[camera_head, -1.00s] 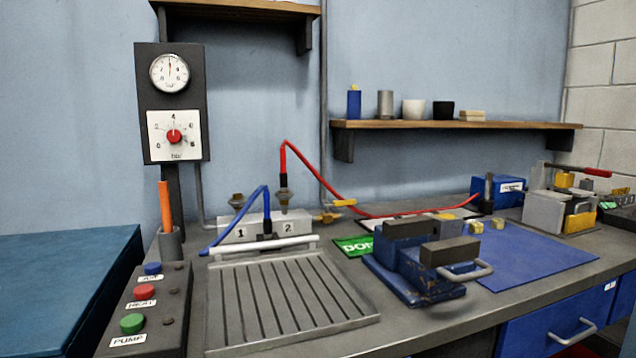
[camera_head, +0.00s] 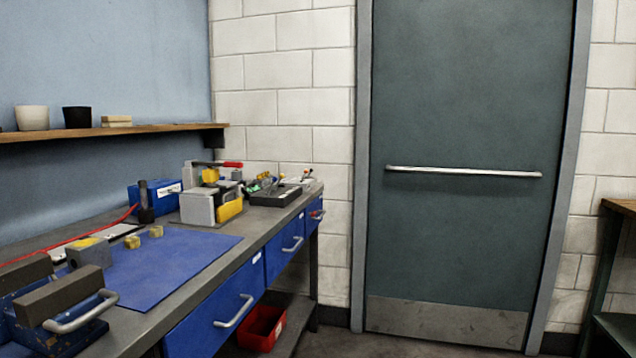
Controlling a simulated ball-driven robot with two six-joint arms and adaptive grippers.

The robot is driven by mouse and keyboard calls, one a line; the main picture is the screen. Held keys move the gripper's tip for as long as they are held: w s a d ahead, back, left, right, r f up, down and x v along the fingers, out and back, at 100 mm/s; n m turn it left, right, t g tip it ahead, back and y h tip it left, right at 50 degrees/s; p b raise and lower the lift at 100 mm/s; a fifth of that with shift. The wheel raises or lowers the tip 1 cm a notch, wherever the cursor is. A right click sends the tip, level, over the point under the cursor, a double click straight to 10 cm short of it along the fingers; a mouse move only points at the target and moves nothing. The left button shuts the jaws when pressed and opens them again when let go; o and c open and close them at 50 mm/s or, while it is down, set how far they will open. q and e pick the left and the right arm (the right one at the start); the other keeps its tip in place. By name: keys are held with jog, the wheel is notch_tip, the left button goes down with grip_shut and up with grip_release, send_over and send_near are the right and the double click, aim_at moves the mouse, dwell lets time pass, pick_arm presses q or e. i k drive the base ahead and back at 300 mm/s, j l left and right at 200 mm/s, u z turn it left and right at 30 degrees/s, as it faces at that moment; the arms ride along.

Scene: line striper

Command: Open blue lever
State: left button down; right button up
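I cannot make out a blue lever in the head view. Neither of my grippers shows. The workbench (camera_head: 112,338) runs along the left, with a blue mat (camera_head: 178,257) on it. A dark block device with a blue base and a grey bar handle (camera_head: 85,314) is cut off at the lower left. A blue box (camera_head: 148,199) with a white label stands behind the mat, and a red hose (camera_head: 72,240) runs towards it. A grey and yellow device (camera_head: 206,207) with a red-ended handle (camera_head: 232,164) stands beside the box.
Blue drawers (camera_head: 213,312) with grey handles line the bench front. A red bin (camera_head: 262,328) sits beneath them. A closed green-grey door (camera_head: 470,100) with a horizontal bar (camera_head: 463,171) fills the right. A shelf (camera_head: 160,129) hangs above the bench. Floor before the door is clear.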

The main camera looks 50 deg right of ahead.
aim_at(274, 180)
jog(key=z, duration=1.35)
jog(key=i+l+u, duration=0.15)
jog(key=i, duration=0.2)
jog(key=i+l+u, duration=0.15)
jog(key=i, duration=0.2)
